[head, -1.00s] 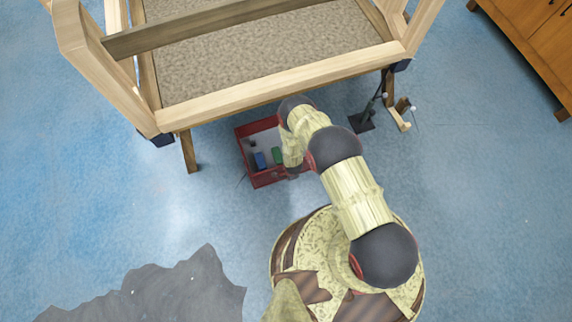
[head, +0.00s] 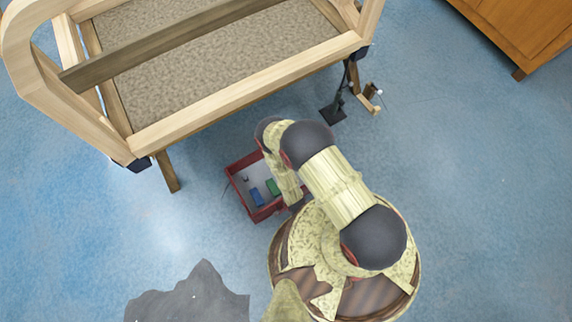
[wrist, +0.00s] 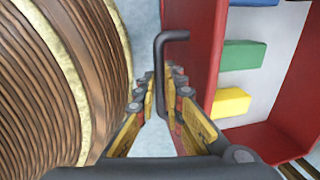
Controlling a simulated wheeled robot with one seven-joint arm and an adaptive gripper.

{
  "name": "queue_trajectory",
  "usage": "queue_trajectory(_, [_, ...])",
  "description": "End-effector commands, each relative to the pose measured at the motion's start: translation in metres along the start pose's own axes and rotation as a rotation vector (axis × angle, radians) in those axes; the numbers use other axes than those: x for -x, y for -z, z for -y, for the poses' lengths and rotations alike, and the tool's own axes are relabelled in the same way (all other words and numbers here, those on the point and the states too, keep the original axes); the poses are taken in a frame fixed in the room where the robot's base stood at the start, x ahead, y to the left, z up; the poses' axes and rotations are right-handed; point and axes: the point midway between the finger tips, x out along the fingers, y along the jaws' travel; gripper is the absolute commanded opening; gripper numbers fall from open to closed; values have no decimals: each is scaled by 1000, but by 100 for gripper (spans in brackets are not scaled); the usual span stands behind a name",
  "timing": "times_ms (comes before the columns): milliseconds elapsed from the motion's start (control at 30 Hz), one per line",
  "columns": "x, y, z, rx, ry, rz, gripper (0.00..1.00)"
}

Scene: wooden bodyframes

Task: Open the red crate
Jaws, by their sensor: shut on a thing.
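The red crate (head: 237,180) sits on the blue floor near the front of the wooden bodyframe, its top uncovered so the grey inside shows. It holds a blue block (head: 257,196) and a green block (head: 273,187). In the wrist view the crate's red wall (wrist: 192,45) runs beside a dark bent handle (wrist: 160,60). A green block (wrist: 242,55) and a yellow block (wrist: 231,102) lie inside. My gripper (wrist: 163,78) is shut on the handle, its fingers on either side of it. In the head view my arm hides the grip and the crate's right side.
The wooden bodyframe (head: 240,95) stands behind the crate, with a leg (head: 168,172) at the left. A dark stand (head: 333,112) is at the right. A wooden cabinet (head: 520,35) is at the top right.

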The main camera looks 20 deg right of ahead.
Motion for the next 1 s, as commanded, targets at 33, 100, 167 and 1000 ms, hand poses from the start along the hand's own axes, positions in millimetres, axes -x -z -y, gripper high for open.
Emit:
queue_trajectory(33, [0,0,-5,2,-6,1,0])
queue_trajectory(100, [0,0,-6,2,-5,1,0])
queue_trajectory(167, [0,0,-6,2,-5,1,0])
queue_trajectory(1000, [0,0,-3,0,0,0,29])
